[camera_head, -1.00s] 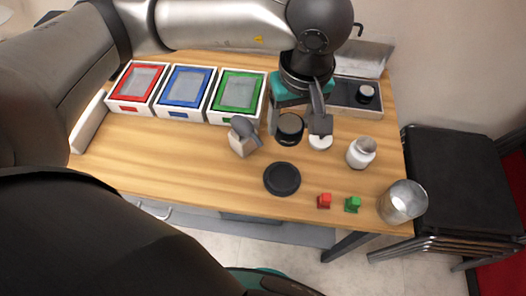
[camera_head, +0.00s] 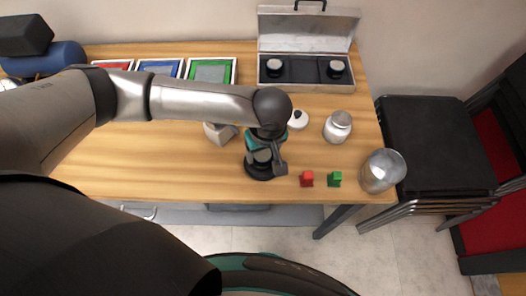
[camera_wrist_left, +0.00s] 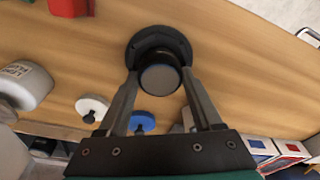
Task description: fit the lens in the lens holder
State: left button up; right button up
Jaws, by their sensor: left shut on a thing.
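The lens (camera_wrist_left: 160,78), a short dark cylinder with a grey face and a thin blue rim, is between my left gripper's fingertips (camera_wrist_left: 159,74) in the left wrist view. The gripper is shut on it. Behind the lens is the round black lens holder (camera_wrist_left: 140,45), with the lens over its middle; I cannot tell whether it is seated or just above. In the head view my left gripper (camera_head: 268,158) points down over the lens holder (camera_head: 258,174) near the table's front edge and hides part of it. My right gripper is not in view.
An open case (camera_head: 307,80) with two round pieces stands at the back. Three coloured trays (camera_head: 210,71) are at the back left.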

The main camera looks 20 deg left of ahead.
aim_at(266, 162)
pick_arm(q)
jog(key=shift+f, duration=0.35)
jog(key=shift+f, duration=0.1)
jog(key=o, duration=1.5)
jog(key=shift+r, duration=0.2)
jog(key=r, duration=0.4)
jog(key=s+r, duration=0.1)
jog(key=r, duration=0.3)
jog(key=d+r, duration=0.1)
jog(key=r, duration=0.2)
jog(key=shift+s+d+r, duration=0.1)
jog(key=shift+s+r, duration=0.05)
jog(key=shift+r, duration=0.25)
jog(key=shift+s+f, duration=0.1)
